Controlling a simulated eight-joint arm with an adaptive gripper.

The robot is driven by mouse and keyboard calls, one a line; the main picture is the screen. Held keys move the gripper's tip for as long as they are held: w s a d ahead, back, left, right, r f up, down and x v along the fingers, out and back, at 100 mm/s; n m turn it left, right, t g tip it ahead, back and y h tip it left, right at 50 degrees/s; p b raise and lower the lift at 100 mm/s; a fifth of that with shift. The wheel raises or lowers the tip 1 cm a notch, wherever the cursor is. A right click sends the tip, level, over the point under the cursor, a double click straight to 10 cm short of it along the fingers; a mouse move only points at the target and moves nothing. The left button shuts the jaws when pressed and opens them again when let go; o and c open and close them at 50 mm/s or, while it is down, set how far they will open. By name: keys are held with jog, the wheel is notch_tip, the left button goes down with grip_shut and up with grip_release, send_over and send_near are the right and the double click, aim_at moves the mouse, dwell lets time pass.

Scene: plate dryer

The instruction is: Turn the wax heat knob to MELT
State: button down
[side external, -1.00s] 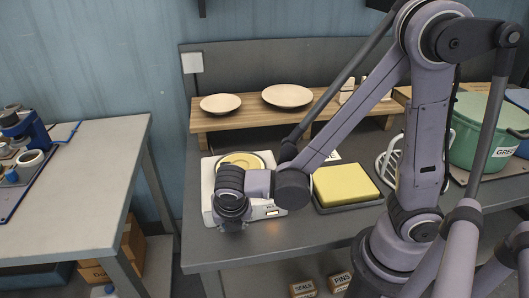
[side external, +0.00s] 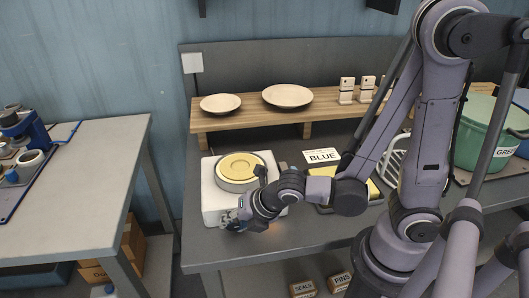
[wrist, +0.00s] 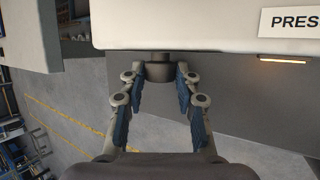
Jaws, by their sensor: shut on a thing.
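The white wax heater (side external: 209,185) stands on the grey bench with a round pan of yellow wax (side external: 240,166) on top. My gripper (side external: 236,217) is low at its front left corner. In the wrist view, my gripper (wrist: 160,78) has its two blue-padded fingers either side of a dark round knob (wrist: 160,66) under the heater's pale body (wrist: 180,25), and is shut on it. The knob's marks and its setting cannot be read, and the side view hides the knob behind my gripper.
A lit orange strip (wrist: 282,59) and a partly cut-off label beginning PRES (wrist: 292,20) are right of the knob. A BLUE card (side external: 322,156) lies behind my arm. A wooden shelf (side external: 245,121) with two plates (side external: 288,95) stands at the back. A green pot (side external: 474,130) is right.

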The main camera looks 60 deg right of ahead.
dwell(0.4)
jog(key=c, duration=1)
grip_release()
jog(key=shift+o, duration=0.2)
jog(key=v, duration=1.2)
